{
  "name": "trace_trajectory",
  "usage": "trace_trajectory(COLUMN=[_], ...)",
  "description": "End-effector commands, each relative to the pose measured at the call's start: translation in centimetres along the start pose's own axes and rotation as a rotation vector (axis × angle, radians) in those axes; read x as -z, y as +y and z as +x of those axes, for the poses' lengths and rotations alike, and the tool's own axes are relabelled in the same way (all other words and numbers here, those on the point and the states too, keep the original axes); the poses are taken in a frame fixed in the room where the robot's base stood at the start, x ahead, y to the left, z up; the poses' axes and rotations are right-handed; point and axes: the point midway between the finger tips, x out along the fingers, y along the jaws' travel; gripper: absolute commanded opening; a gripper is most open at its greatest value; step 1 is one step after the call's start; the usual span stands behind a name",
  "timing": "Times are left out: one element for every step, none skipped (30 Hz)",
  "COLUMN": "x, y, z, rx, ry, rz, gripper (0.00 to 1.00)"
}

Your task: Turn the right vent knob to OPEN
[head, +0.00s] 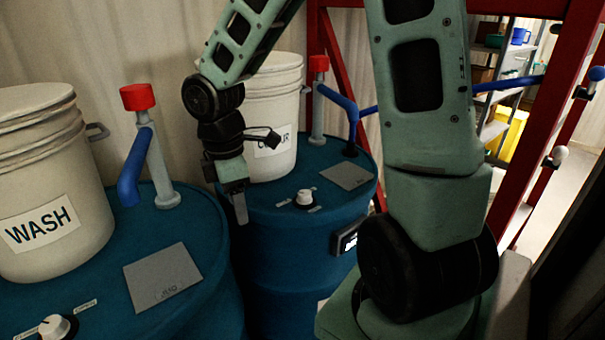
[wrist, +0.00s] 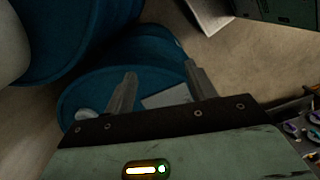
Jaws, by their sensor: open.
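The right vent knob (head: 304,198) is a white dial on top of the right blue drum (head: 300,240), with small pale labels beside it that are too small to read. My gripper (head: 240,208) is open and empty. It hangs to the left of this knob, near the left edge of the drum top, and appears apart from it. In the wrist view both fingers of my gripper (wrist: 160,88) stand apart with a drum top beyond them. A pale round thing (wrist: 86,113) shows there left of the fingers; I cannot tell if it is a knob.
The left drum (head: 205,235) carries a WASH bucket (head: 50,180), another white knob (head: 54,326) and a grey plate (head: 162,277). A white bucket (head: 272,105), a grey plate (head: 347,175) and a red-capped post (head: 318,100) stand on the right drum. A red frame (head: 545,150) is at right.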

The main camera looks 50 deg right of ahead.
Motion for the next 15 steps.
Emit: trace_trajectory(x=[-2.1, -3.2, -4.7, -5.9, -7.1, -8.7, -9.9, -11.1, -12.6, -13.7, -14.7, -15.9, -16.7, -17.4, -18.2], y=[1.8, 2.7, 3.8, 4.6, 5.4, 6.3, 7.0, 7.5, 8.2, 8.6, 8.9, 9.3, 9.5, 9.7, 9.9], z=[-1.7, -2.2, -2.8, -3.2, -3.7, -4.2, -4.6, -5.0, -5.4, -5.7, -6.0, -6.3, -6.5, -6.6, -6.8], rx=[0.005, 0.006, 0.006, 0.006, 0.004, 0.001, -0.002, -0.004, -0.009, -0.011, -0.014, -0.019, -0.021, -0.024, -0.028], ry=[0.006, 0.008, 0.011, 0.014, 0.017, 0.021, 0.024, 0.027, 0.03, 0.032, 0.034, 0.036, 0.037, 0.037, 0.038], rz=[-0.012, -0.028, -0.053, -0.069, -0.087, -0.107, -0.124, -0.138, -0.156, -0.169, -0.18, -0.193, -0.203, -0.211, -0.219], gripper=[0.56, 0.56, 0.56, 0.56, 0.56, 0.56, 0.56, 0.56, 0.56, 0.56, 0.56, 0.56, 0.56, 0.56, 0.56])
